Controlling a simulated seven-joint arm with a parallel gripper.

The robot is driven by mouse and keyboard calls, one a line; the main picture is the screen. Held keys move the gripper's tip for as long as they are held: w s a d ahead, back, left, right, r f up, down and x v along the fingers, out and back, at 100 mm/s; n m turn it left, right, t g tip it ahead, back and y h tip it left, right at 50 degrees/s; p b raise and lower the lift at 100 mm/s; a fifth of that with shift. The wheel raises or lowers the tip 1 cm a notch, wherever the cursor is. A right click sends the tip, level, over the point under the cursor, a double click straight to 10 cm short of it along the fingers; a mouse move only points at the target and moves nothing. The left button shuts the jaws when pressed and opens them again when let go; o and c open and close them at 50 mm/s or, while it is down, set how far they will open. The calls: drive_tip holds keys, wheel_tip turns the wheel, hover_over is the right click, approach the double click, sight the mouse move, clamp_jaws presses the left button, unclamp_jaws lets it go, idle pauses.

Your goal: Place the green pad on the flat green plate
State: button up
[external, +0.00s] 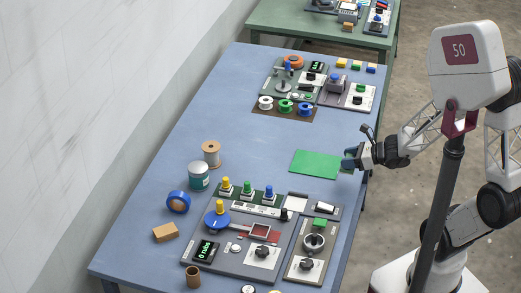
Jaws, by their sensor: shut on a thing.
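The flat green plate (315,164) is a thin bright green rectangle on the right part of the blue table. My gripper (348,162) is at the right edge of the plate, with its fingers pointing left. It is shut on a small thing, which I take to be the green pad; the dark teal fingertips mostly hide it. I cannot tell whether the held thing touches the plate or is just above its edge.
The press panel (232,255) with knobs, buttons and a small green square (320,222) is at the front. Other panels and colored spools (285,106) are at the back. A thread spool (211,153), can (198,176) and blue tape roll (178,202) stand left.

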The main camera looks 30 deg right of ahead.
drive_tip(key=shift+s+a+f, duration=0.1)
drive_tip(key=shift+s, duration=1.05)
drive_tip(key=shift+w, duration=0.1)
hover_over(316, 164)
drive_tip(key=shift+w+f, duration=0.1)
drive_tip(key=shift+f, duration=0.65)
drive_tip(key=shift+f, duration=1.75)
drive_tip(key=shift+f, duration=0.2)
